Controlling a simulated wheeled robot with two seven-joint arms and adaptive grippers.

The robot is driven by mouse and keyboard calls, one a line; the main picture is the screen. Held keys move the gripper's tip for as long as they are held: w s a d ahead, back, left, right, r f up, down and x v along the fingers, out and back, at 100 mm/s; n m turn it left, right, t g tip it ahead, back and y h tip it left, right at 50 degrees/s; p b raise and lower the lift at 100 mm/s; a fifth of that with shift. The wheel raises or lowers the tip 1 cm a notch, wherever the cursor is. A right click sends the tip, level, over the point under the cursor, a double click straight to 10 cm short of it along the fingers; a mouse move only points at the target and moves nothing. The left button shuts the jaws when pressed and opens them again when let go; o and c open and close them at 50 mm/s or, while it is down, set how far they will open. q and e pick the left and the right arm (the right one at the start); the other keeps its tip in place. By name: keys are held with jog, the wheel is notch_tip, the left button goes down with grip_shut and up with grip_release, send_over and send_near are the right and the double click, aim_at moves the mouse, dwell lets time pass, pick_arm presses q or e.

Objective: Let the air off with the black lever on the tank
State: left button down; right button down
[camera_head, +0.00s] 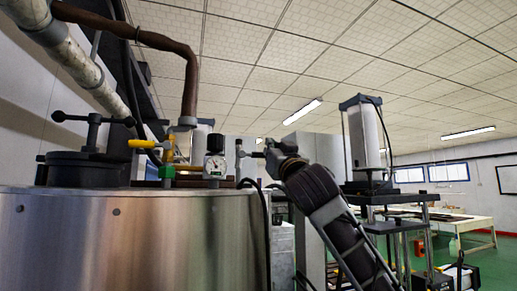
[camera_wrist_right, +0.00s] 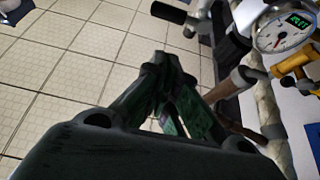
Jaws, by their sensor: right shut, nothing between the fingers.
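The steel tank (camera_head: 150,235) fills the lower left of the head view. On its top, right of the round gauge (camera_head: 215,165), a small upright fitting carries the black lever (camera_head: 254,154), which points right. The black lever (camera_wrist_right: 169,13) and the gauge (camera_wrist_right: 284,32) also show in the wrist view, at the top. My right gripper (camera_head: 271,148) is shut and empty, close to the lever's right end. In the wrist view its fingertips (camera_wrist_right: 160,60) meet below the lever's grip, apart from it in the picture. My left gripper is not in view.
A yellow-handled valve (camera_head: 145,144), a brown pipe (camera_head: 190,85) and a black clamp handle (camera_head: 92,120) stand on the tank top left of the gauge. A press-like machine (camera_head: 364,140) stands behind my right arm. A table (camera_head: 470,224) is far right.

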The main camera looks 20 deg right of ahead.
aim_at(254, 155)
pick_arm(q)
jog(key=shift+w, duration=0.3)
pick_arm(e)
jog(key=shift+s+d+r, duration=0.1)
jog(key=shift+s+r, duration=0.1)
jog(key=shift+r, duration=0.55)
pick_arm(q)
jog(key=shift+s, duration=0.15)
pick_arm(e)
jog(key=shift+w, duration=0.1)
